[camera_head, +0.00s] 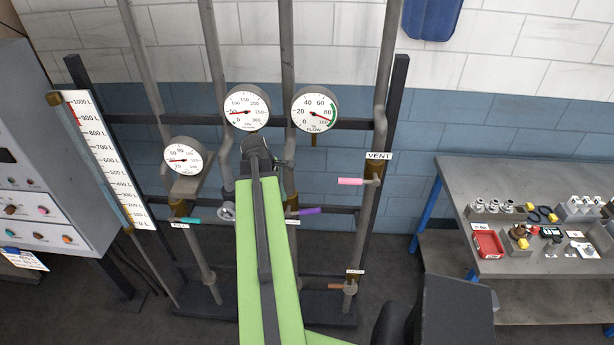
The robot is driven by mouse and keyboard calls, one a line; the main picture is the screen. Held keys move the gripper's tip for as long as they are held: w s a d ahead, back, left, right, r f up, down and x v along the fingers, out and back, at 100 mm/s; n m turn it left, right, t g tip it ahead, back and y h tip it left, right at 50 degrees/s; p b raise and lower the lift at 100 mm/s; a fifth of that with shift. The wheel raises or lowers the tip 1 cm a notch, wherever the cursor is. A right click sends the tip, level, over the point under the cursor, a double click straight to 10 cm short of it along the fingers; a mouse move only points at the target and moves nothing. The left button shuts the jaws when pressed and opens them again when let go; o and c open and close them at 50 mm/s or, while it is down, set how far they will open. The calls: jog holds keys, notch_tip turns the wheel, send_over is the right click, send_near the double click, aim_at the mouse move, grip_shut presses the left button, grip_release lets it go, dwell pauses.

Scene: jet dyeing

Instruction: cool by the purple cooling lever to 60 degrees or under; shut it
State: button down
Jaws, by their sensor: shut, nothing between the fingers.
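The purple cooling lever (308,211) sticks out to the right from a brass valve on a pipe of the rack, lying nearly level with its tip slightly up. The valve's label is mostly hidden behind my green arm. My gripper (257,148) is at the far end of the arm, in front of the pipes, above and left of the purple lever and apart from it. It looks shut and empty; its fingertips are hard to make out. A small round gauge (182,157) and a middle gauge (247,109) have readings too small to tell.
A flow gauge (318,110) is at upper right. A pink vent lever (350,181), a teal lever (190,220) and an orange-brown lever (336,286) are on other pipes. A level scale (105,160) and control cabinet (45,150) stand left. A workbench (520,185) with parts is right.

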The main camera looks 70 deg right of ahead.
jog(key=s+d+r+p, duration=0.2)
jog(key=s+r, duration=0.2)
jog(key=r, duration=0.1)
jog(key=b, duration=1.3)
send_near(309, 210)
jog(key=shift+m, duration=0.4)
jog(key=x, duration=0.6)
jog(key=shift+f, duration=0.2)
jog(key=shift+s+d+f, duration=0.1)
jog(key=shift+d+f, duration=0.1)
jog(key=shift+f, duration=0.15)
jog(key=shift+r, duration=0.1)
